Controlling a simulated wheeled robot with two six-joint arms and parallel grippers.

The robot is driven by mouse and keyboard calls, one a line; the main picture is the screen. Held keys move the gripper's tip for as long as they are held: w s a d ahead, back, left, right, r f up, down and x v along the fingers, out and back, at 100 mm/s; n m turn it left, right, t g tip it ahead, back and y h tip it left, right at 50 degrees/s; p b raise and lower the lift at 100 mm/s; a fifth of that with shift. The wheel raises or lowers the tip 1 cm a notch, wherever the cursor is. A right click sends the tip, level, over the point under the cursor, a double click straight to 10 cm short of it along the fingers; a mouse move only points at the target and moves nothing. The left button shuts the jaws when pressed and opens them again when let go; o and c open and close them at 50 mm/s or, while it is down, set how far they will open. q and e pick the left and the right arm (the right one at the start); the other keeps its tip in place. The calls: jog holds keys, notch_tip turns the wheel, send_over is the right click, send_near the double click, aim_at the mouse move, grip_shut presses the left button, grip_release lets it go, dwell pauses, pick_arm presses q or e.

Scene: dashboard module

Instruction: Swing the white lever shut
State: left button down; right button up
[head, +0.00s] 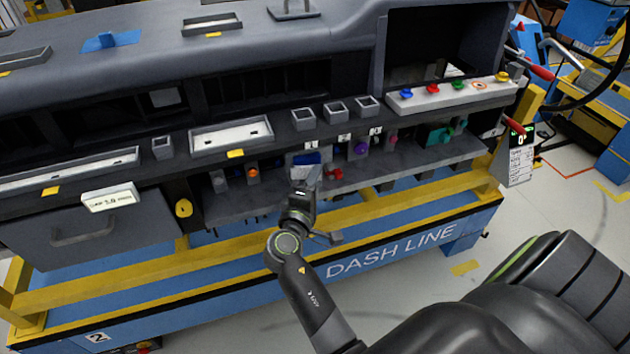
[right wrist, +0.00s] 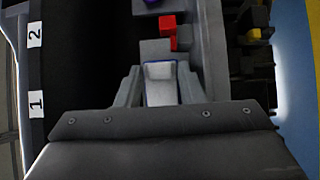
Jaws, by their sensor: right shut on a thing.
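My right gripper (head: 306,178) reaches up to the lower shelf of the dashboard, at the slot marked 1. In the right wrist view its two grey fingers (right wrist: 160,88) are closed on a pale piece, which looks like the white lever (right wrist: 161,82). A blue part (head: 307,159) shows just behind the fingertips in the head view. The fingers hide much of the lever, so its angle cannot be told. My left gripper is out of view.
A red part (head: 333,174) stands just right of my right gripper, and it shows ahead in the right wrist view (right wrist: 168,27). A purple knob (head: 361,149) and a teal part (head: 440,135) are further right. A yellow rail (head: 400,213) runs below the shelf.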

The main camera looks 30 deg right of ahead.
jog(key=shift+c, duration=0.7)
jog(key=shift+w+d+r+n+t+y+p, duration=0.1)
jog(key=shift+d+n+t+y+p, duration=0.25)
jog(key=shift+n+t+y+p, duration=0.25)
jog(key=shift+w+d+n+t+y+p, duration=0.2)
jog(key=shift+n+t+y, duration=0.3)
jog(key=shift+t+y, duration=0.1)
jog(key=shift+w+d+n+t+y+p, duration=0.15)
jog(key=shift+d+n+t+y+p, duration=0.05)
jog(key=shift+n+t+y, duration=0.35)
jog(key=o, duration=0.7)
jog(key=shift+o, duration=0.2)
